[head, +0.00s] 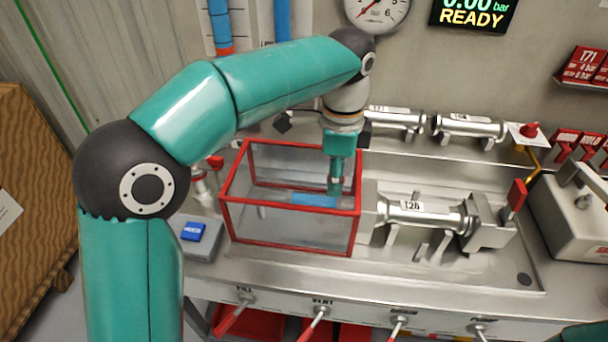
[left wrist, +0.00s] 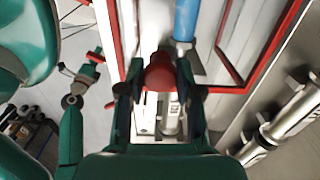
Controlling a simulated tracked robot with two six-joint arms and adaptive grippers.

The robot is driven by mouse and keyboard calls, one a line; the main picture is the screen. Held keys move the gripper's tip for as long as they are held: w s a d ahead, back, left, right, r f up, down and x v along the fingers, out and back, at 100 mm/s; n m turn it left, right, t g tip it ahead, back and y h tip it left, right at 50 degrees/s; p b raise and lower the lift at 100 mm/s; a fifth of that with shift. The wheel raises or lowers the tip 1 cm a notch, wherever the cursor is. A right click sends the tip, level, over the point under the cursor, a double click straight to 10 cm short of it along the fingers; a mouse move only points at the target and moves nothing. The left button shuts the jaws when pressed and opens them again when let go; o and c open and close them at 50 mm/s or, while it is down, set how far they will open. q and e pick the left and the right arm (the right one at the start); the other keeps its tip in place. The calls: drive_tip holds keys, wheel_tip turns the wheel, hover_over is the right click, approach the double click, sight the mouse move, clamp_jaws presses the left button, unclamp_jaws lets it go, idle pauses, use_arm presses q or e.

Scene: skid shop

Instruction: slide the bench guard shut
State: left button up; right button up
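The bench guard (head: 290,209) is a clear box with a red frame on the metal bench, left of the T2B cylinder (head: 425,214). A blue tube (head: 314,201) shows through it. My left gripper (head: 336,187) points down at the guard's right end in the head view. In the left wrist view, a red knob (left wrist: 160,72) lies between the fingers of my left gripper (left wrist: 160,80), with the red guard frame (left wrist: 232,88) beside it. I cannot tell whether the fingers press on the knob. My right gripper is out of view.
A blue button box (head: 194,232) stands left of the guard. A red-handled clamp (head: 515,196) is at the right of the cylinder. Levers (head: 318,312) line the bench front. A grey case (head: 572,215) stands at far right.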

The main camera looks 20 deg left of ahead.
sight(353, 194)
use_arm(q)
drive_tip(key=shift+c, duration=0.4)
drive_tip(key=shift+d, duration=0.1)
drive_tip(key=shift+d, duration=0.15)
drive_tip(key=shift+w+d+r+p, duration=0.1)
drive_tip(key=shift+w+d+p, duration=0.1)
drive_tip(key=shift+d+p, duration=0.4)
drive_tip(key=shift+w+d+p, duration=0.2)
drive_tip(key=shift+d+p, duration=0.3)
drive_tip(key=shift+d, duration=0.05)
drive_tip(key=shift+w+d, duration=0.1)
drive_tip(key=shift+d, duration=0.25)
